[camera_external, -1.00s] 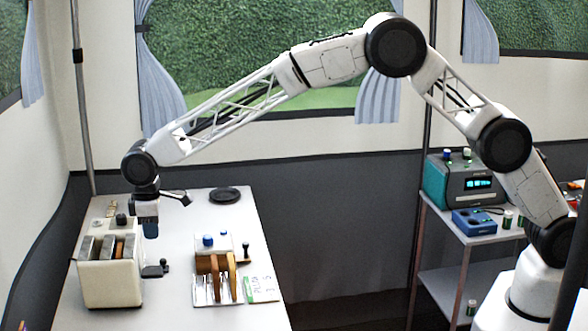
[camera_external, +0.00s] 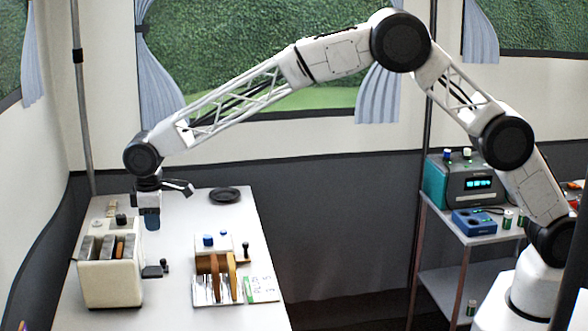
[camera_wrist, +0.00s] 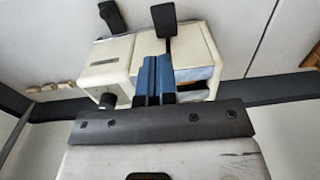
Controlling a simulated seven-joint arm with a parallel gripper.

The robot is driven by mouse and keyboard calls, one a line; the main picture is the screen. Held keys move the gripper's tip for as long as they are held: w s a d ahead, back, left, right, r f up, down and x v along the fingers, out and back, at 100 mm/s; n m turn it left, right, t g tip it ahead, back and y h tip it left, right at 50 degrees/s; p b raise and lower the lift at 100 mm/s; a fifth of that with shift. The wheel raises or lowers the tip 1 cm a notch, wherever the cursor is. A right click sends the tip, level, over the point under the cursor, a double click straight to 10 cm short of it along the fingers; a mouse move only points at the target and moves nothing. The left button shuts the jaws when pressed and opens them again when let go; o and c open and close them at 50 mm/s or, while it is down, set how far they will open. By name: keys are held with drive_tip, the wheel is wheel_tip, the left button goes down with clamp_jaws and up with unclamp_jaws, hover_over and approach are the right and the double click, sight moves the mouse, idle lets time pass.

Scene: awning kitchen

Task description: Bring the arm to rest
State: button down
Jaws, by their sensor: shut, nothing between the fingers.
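My gripper (camera_external: 152,222) hangs at the end of my outstretched arm, over the left table, just right of and behind the cream toaster (camera_external: 112,272). Its blue fingers (camera_wrist: 155,78) are shut together with nothing between them. In the wrist view the toaster (camera_wrist: 110,62) lies beyond the fingers, with a black lever (camera_wrist: 164,18) standing out from it. The fingers hide part of the toaster there. I cannot tell from these views whether they touch it.
The white table (camera_external: 185,300) also holds a toast rack with brown slices (camera_external: 212,264) and a dark plate (camera_external: 225,194). A side table at right carries a teal appliance (camera_external: 455,182) and a blue device (camera_external: 474,221). Table surface between toaster and rack is largely bare.

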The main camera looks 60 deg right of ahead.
drive_tip(key=s+d+r+m, duration=0.1)
drive_tip(key=s+d+r, duration=0.4)
drive_tip(key=d, duration=0.5)
drive_tip(key=s+d+r+m+t, duration=0.1)
drive_tip(key=s+d+r, duration=0.2)
drive_tip(key=d+r, duration=0.55)
drive_tip(key=s+d+r+m, duration=0.1)
drive_tip(key=s+d+r, duration=0.35)
drive_tip(key=d, duration=0.55)
drive_tip(key=s+d+r+m, duration=0.1)
drive_tip(key=s+d+r, duration=0.2)
drive_tip(key=s+d, duration=0.5)
drive_tip(key=s+d+r+m, duration=0.2)
drive_tip(key=s+d+r, duration=0.1)
drive_tip(key=s+d, duration=0.55)
drive_tip(key=s+d+f+m, duration=0.1)
drive_tip(key=s+d, duration=0.3)
drive_tip(key=s, duration=0.5)
drive_tip(key=s+d+f+m+t, duration=0.1)
drive_tip(key=s+d+f, duration=0.2)
drive_tip(key=s, duration=0.6)
drive_tip(key=s+d+f+m, duration=0.1)
drive_tip(key=s+d+f, duration=0.1)
drive_tip(key=s+d, duration=0.5)
drive_tip(key=s, duration=0.3)
drive_tip(key=shift+f+t, duration=0.15)
drive_tip(key=shift+t, duration=0.15)
